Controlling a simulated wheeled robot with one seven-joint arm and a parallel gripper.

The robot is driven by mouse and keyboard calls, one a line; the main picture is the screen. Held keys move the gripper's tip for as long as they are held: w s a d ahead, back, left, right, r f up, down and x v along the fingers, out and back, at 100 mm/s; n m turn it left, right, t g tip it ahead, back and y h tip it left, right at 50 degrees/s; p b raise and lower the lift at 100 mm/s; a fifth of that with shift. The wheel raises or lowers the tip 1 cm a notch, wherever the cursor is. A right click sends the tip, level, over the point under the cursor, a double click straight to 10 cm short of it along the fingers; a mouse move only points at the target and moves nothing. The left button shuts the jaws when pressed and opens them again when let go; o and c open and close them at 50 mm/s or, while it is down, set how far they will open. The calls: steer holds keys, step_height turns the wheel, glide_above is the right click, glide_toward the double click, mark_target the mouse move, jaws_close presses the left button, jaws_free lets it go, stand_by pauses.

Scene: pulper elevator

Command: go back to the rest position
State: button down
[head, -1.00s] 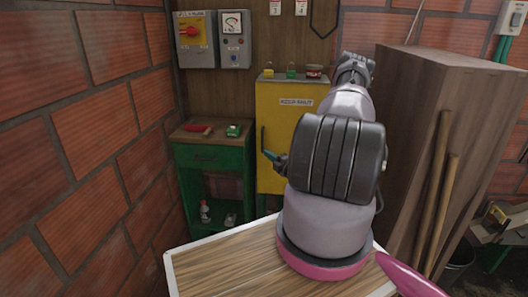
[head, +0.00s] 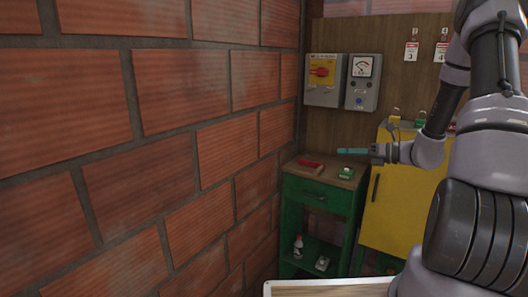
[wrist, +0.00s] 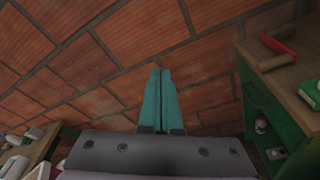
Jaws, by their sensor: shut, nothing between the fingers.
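My gripper (head: 354,151) is shut and empty, its teal fingers pointing left in the head view. It appears in front of the green cabinet and the yellow cabinet, at about the height of the green cabinet's top. In the wrist view the two teal fingers (wrist: 164,100) lie together, with brick wall beyond them. My arm is bent, with its upper links at the right of the head view. Part of the arm runs out of the frame.
A brick wall (head: 190,130) fills the left. The green cabinet (head: 318,192) bears a red item (head: 311,167) and a green item (head: 346,173). The yellow cabinet (head: 392,210) stands beside it. A switch box (head: 324,88) and a gauge box (head: 362,95) hang above.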

steer(key=s+a+r+n+g+h, duration=0.3)
steer(key=s+a+r+n, duration=0.1)
steer(key=s+r+n, duration=0.3)
steer(key=s+a+r+n+g+h, duration=0.3)
steer(key=s+r+n, duration=0.1)
steer(key=s+n, duration=0.35)
steer(key=s+d+r+n+t+h, duration=0.4)
steer(key=s+r+n+t+h, duration=0.1)
steer(key=s+r+n, duration=0.5)
steer(key=shift+s+d+r+n+t+h, duration=0.2)
steer(key=shift+s+d+n+t+h, duration=0.15)
steer(key=shift+n+h, duration=0.5)
steer(key=c, duration=1.5)
jaws_free()
steer(key=shift+c, duration=0.2)
